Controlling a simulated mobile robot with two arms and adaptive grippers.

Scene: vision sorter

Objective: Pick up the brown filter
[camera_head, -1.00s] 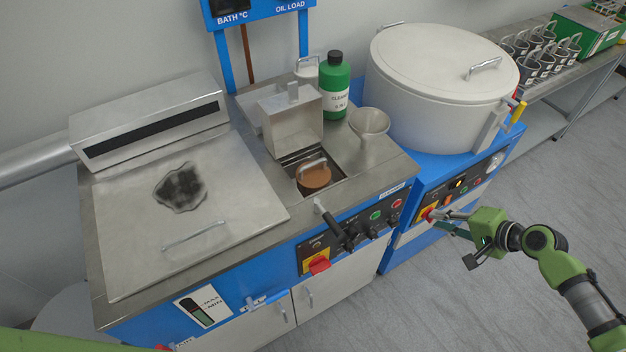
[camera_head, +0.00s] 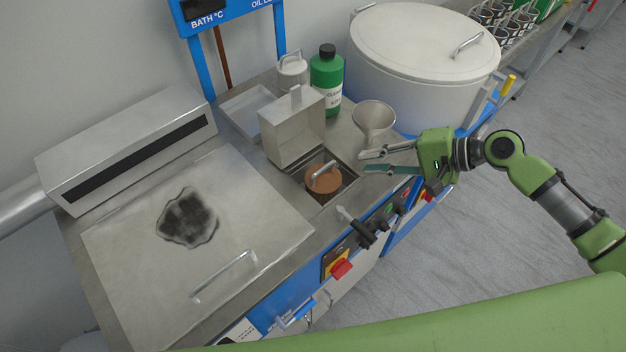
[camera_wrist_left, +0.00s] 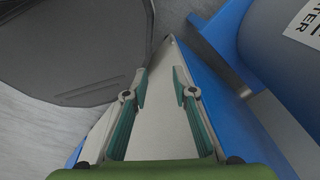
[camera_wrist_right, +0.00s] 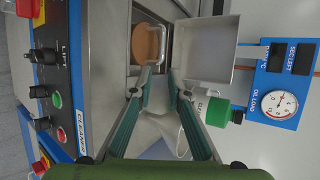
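The brown filter (camera_head: 322,184) is a round brown disc with a metal loop handle, sitting in a square opening in the steel worktop. It also shows in the right wrist view (camera_wrist_right: 146,44), ahead of the fingers. My right gripper (camera_head: 364,161) is open and empty, to the right of the filter and apart from it, by the funnel. In the right wrist view its two green fingers (camera_wrist_right: 163,78) are spread. My left gripper (camera_wrist_left: 160,90) is open with nothing between its fingers; it is not visible in the head view.
A raised steel lid (camera_head: 292,130) stands behind the opening. A funnel (camera_head: 373,118) and a green bottle (camera_head: 326,82) stand close by. A large white drum (camera_head: 420,50) is at the back right.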

